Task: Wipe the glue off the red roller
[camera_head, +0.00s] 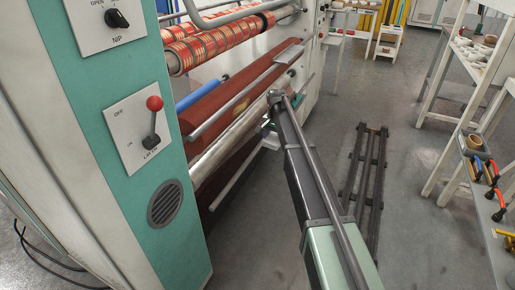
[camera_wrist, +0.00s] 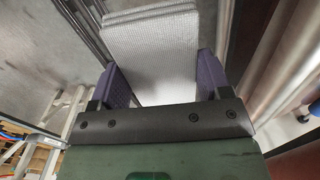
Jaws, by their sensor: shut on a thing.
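The red roller (camera_head: 215,107) lies lengthwise in the machine in the head view, with a tan, glossy-looking patch (camera_head: 241,106) near its middle that looks like glue. My gripper (camera_wrist: 160,78) is shut on a folded white cloth (camera_wrist: 150,48), gripped between two purple finger pads in the wrist view. The cloth extends forward past the fingertips. In the head view my gripper is at the machine's front, just right of the rollers and mostly hidden by my arm. I cannot tell whether the cloth touches any roller.
A pale metal roller (camera_head: 222,148) runs below the red roller, with another red roller (camera_head: 232,163) under it. Printed red-and-gold rolls (camera_head: 215,45) are above. A green panel with a lever (camera_head: 154,118) stands at left.

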